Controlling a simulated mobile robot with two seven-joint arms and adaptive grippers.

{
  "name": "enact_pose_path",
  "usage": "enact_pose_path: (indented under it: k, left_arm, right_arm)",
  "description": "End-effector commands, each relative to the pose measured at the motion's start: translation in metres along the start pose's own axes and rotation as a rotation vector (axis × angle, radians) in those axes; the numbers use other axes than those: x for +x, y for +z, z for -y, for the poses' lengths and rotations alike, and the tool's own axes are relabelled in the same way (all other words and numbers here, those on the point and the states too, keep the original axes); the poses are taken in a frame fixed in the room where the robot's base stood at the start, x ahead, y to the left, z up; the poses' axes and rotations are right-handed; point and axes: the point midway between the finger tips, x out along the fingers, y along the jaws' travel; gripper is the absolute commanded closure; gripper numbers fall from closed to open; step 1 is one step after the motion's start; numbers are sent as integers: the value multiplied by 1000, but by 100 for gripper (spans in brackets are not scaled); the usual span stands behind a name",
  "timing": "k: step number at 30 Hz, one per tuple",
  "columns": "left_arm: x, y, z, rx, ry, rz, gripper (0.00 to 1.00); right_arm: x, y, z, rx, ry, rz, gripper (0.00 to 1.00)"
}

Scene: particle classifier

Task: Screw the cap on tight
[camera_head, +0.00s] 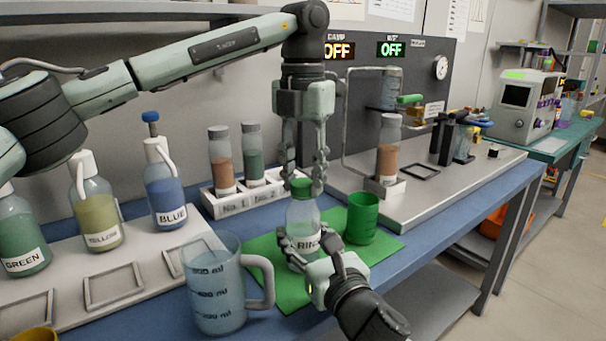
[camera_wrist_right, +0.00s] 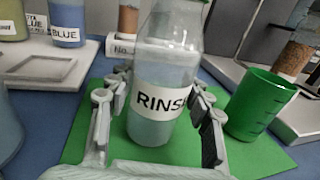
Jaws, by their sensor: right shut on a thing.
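The RINSE bottle (camera_head: 303,219) stands upright on the green mat (camera_head: 262,246), with clear liquid inside. It also fills the middle of the right wrist view (camera_wrist_right: 157,110). A green cap (camera_head: 302,187) sits on the bottle's mouth. My right gripper (camera_head: 303,243) is shut around the bottle's lower body, its fingers (camera_wrist_right: 158,107) on both sides of the label. My left gripper (camera_head: 303,186) points straight down above the bottle, with its fingertips on either side of the cap. I cannot tell whether they press on the cap.
A green beaker (camera_head: 361,218) stands close on the right of the bottle. A measuring jug (camera_head: 216,290) stands at the front left. The rack with brown and green bottles (camera_head: 243,200) is behind. Blue, yellow and green wash bottles (camera_head: 165,198) stand at the left.

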Motion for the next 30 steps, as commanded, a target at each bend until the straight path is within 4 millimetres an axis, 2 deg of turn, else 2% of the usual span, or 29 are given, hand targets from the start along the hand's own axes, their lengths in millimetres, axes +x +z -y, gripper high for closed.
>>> enact_pose_path:
  k: [1,5,18,19,24,30]
  left_arm:
    - [0,0,0,0,0,0,83]
    - [0,0,0,0,0,0,100]
    - [0,0,0,15,0,0,100]
    - [0,0,0,15,0,0,67]
    - [0,0,0,15,0,0,46]
    - [0,0,0,15,0,0,45]
  right_arm:
    - [0,0,0,0,0,-1,100]
    - [0,0,0,0,0,-1,100]
    - [0,0,0,0,0,-1,100]
    - [0,0,0,0,0,-1,100]
    - [0,0,0,0,0,-1,100]
    - [0,0,0,0,0,-1,100]
